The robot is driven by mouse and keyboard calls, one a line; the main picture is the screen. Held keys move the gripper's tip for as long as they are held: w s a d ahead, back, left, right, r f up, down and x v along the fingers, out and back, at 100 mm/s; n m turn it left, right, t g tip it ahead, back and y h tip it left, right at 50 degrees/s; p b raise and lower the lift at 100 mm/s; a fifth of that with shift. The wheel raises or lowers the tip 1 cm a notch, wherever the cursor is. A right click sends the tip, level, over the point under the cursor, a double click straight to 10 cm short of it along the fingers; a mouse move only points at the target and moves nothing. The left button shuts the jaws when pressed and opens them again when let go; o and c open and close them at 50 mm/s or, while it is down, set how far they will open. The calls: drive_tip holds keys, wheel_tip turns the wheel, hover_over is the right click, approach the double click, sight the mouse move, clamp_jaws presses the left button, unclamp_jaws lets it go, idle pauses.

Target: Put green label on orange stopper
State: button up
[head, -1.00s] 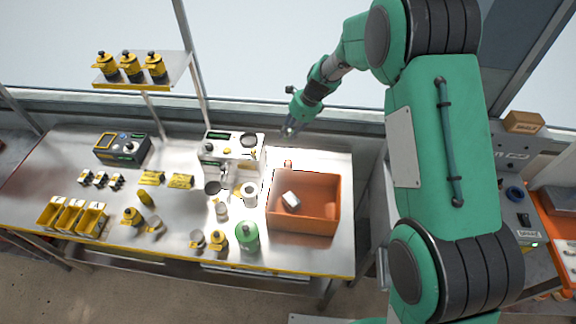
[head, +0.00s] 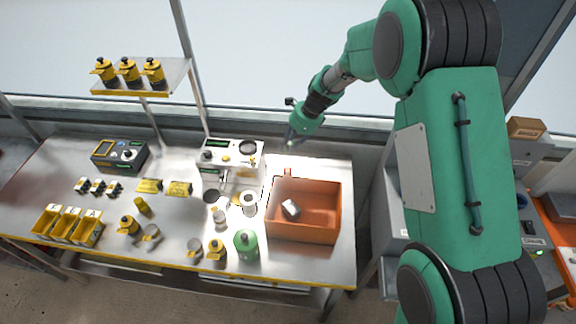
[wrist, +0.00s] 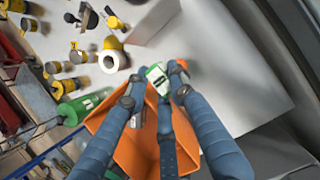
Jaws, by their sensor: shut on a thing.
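My gripper (wrist: 157,82) is shut on the green label (wrist: 157,76), a small green and white piece between the fingertips in the wrist view. In the head view my gripper (head: 291,142) is above the back of the steel table, behind the orange bin. A small orange piece (head: 287,172), which looks like the orange stopper, stands at the bin's back edge, below and apart from my gripper.
The orange bin (head: 334,222) holds a grey block (head: 290,209). A white instrument (head: 222,151), a white roll (head: 249,201) and a green bottle (head: 246,243) stand left of it. Yellow pots and trays fill the table's left. The table's back right corner is clear.

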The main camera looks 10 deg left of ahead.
drive_tip(key=shift+f+b, duration=0.3)
drive_tip(key=shift+f, duration=2.3)
drive_tip(key=shift+f+b, duration=0.3)
drive_tip(key=shift+f, duration=1.55)
drive_tip(key=shift+f, duration=0.1)
drive_tip(key=o, duration=0.9)
drive_tip(key=p+v, duration=0.1)
drive_tip(key=v, duration=1.1)
drive_tip(key=shift+p, duration=0.3)
drive_tip(key=shift+d, duration=0.1)
